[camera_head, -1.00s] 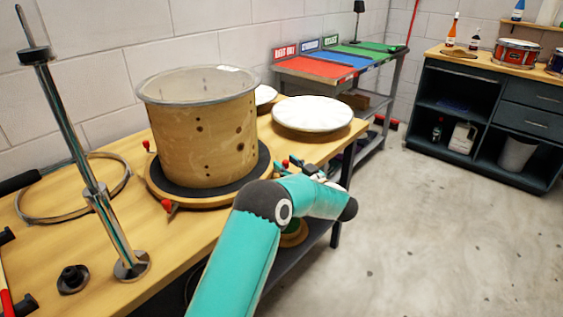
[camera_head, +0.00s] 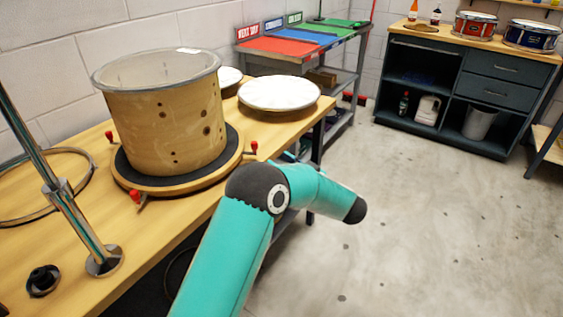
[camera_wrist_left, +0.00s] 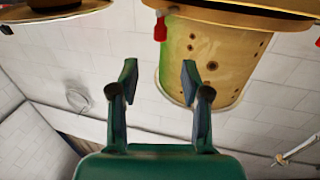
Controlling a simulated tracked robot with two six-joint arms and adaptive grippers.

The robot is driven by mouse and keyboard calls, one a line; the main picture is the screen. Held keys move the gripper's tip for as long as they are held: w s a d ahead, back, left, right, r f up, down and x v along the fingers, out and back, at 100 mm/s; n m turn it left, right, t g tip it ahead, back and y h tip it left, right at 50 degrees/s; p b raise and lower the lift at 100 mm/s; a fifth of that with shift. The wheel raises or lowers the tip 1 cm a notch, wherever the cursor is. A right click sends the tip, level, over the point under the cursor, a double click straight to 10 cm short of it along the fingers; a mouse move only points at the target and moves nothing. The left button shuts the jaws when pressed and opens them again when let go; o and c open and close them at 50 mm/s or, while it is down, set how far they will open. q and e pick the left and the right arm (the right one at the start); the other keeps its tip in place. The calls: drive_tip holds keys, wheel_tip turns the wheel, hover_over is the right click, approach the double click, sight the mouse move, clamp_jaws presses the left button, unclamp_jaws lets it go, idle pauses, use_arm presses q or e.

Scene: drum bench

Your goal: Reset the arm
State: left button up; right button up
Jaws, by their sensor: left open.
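The teal arm in the head view is mine, bent in front of the bench's near edge. My left gripper is mostly hidden behind that arm in the head view. In the left wrist view my left gripper (camera_wrist_left: 159,72) shows two dark fingers spread apart with nothing between them. A wooden drum shell (camera_head: 168,128) stands upright on a round black-topped turntable (camera_head: 225,158) on the bench. The shell also shows upside down beyond the fingers in the wrist view (camera_wrist_left: 222,60), apart from them. My right gripper is in neither view.
The wooden bench (camera_head: 185,225) carries a chrome stand (camera_head: 62,205), a black knob (camera_head: 42,280), a hoop (camera_head: 75,155) and a white drumhead (camera_head: 280,92). A rack with coloured mats (camera_head: 285,47) and a dark cabinet (camera_head: 455,85) stand behind. Floor (camera_head: 430,220) at right is clear.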

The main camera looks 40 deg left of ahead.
use_arm(q)
drive_tip(key=shift+a, duration=0.1)
wheel_tip(320, 180, down, 16)
drive_tip(key=d+m+t+h, duration=0.3)
drive_tip(key=m+t+h, duration=0.25)
drive_tip(key=m, duration=0.25)
drive_tip(key=s+d+f+m+h, duration=0.55)
drive_tip(key=d+f+h, duration=0.25)
drive_tip(key=d+f, duration=0.4)
drive_tip(key=s+d+f+m+g+h, duration=0.1)
drive_tip(key=s+d+f+g+h, duration=0.25)
drive_tip(key=s+d, duration=0.55)
drive_tip(key=s+d+f+m+g+h, duration=0.1)
drive_tip(key=s+d+f+g+h, duration=0.3)
drive_tip(key=s, duration=0.8)
wheel_tip(320, 180, up, 14)
drive_tip(key=d+n+p, duration=0.1)
drive_tip(key=p, duration=1.2)
drive_tip(key=shift+s+d+r+h+p, duration=0.2)
drive_tip(key=shift+s+d+h+p, duration=0.1)
drive_tip(key=shift+s+h, duration=0.1)
